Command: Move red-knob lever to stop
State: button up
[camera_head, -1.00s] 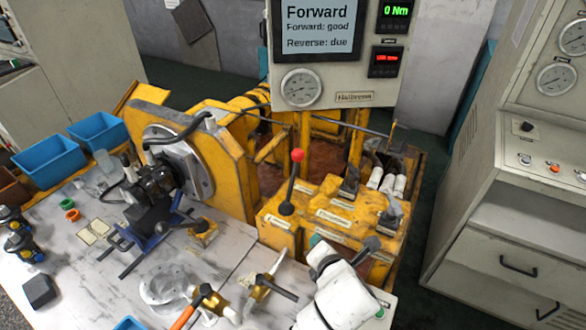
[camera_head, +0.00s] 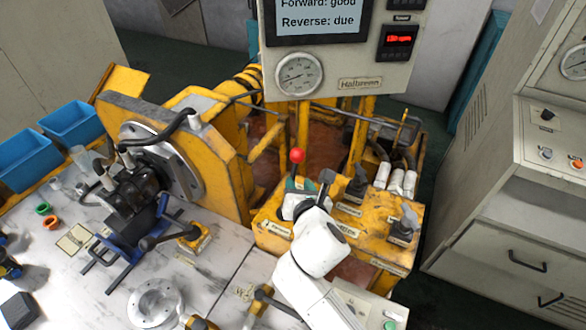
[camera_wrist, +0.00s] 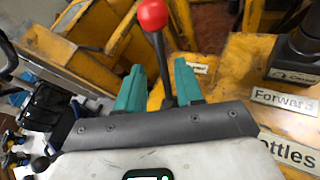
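The red-knob lever shows its round red knob (camera_head: 297,155) in the head view, above the yellow control block (camera_head: 375,215). My white arm and gripper (camera_head: 300,188) are at the lever and hide most of its shaft there. In the wrist view the red knob (camera_wrist: 152,15) tops a thin dark shaft that runs down between the two teal fingers of my gripper (camera_wrist: 158,68). The fingers are apart, with a visible gap on each side of the shaft. The knob is beyond the fingertips. A "Forward" label (camera_wrist: 284,100) sits to the right on the yellow block.
Other black levers (camera_head: 357,180) and (camera_head: 404,222) stand right of my gripper. A black lever (camera_wrist: 298,50) is close right in the wrist view. The motor (camera_head: 130,185) is on the bench at left. A panel screen (camera_head: 318,20) reads "Forward: good" and "Reverse: due".

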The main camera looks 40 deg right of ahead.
aim_at(294, 174)
jog(key=x, duration=0.8)
jog(key=shift+c, duration=0.4)
grip_shut()
